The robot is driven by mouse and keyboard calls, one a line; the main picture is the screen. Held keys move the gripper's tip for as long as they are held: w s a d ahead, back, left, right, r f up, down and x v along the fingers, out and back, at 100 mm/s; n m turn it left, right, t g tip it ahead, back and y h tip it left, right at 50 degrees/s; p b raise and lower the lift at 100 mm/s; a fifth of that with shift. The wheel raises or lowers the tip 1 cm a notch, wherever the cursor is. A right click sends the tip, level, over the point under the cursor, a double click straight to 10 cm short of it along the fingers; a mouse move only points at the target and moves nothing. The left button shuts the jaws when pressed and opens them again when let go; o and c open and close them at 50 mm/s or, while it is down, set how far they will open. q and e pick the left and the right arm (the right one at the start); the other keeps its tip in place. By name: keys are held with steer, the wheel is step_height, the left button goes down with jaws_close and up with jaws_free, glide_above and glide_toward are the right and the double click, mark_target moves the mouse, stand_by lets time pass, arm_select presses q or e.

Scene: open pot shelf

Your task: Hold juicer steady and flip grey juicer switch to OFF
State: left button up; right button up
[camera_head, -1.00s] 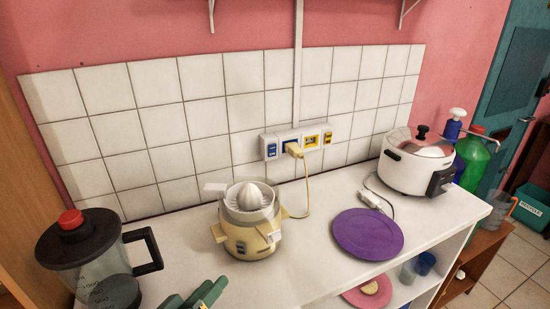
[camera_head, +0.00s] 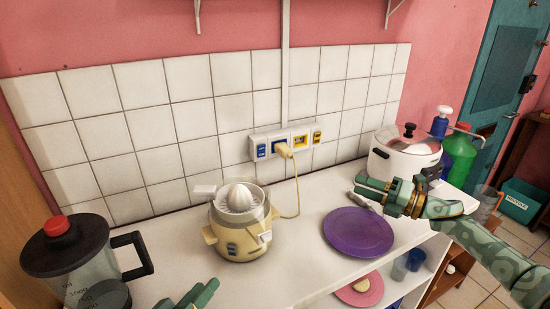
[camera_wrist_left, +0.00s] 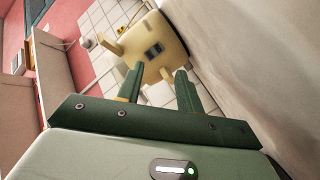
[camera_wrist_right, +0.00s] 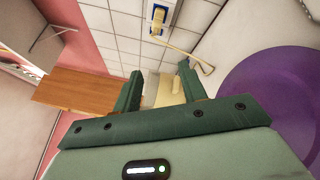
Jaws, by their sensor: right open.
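The cream juicer (camera_head: 240,240) with a white reamer top stands upright on the white counter, left of centre. It also shows in the left wrist view (camera_wrist_left: 170,35), where a grey switch (camera_wrist_left: 153,49) is visible on its side; the setting cannot be read. My left gripper (camera_head: 195,295) is at the bottom edge in the head view, in front of the juicer and apart from it. Its fingers are spread and empty in the left wrist view (camera_wrist_left: 156,80). My right gripper (camera_head: 368,188) is open and empty above the purple plate, pointing left. The juicer (camera_wrist_right: 165,90) shows beyond its fingers.
A jug with a dark lid and red knob (camera_head: 82,262) stands left of the juicer. The purple plate (camera_head: 358,236) lies to its right, with a white cooker (camera_head: 400,160) beyond. A yellow cord runs from the juicer to the wall socket (camera_head: 284,143). Counter between juicer and plate is clear.

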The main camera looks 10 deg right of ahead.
steer(key=s+a+r+n+g+y, duration=0.1)
steer(key=a+r+n+g, duration=0.4)
steer(key=a, duration=0.4)
steer(key=s+a+r+n+g+y, duration=0.1)
steer(key=s+a+r+n+g, duration=0.2)
steer(key=a+n, duration=0.45)
arm_select(q)
steer(key=shift+a, duration=0.1)
steer(key=shift+s, duration=0.1)
arm_select(e)
step_height(320, 180, up, 9)
steer(key=n+g+h, duration=0.4)
steer(key=n+h, duration=0.8)
steer(key=h, duration=0.4)
glide_above(266, 235)
step_height(266, 235, down, 16)
steer(key=shift+r, duration=0.1)
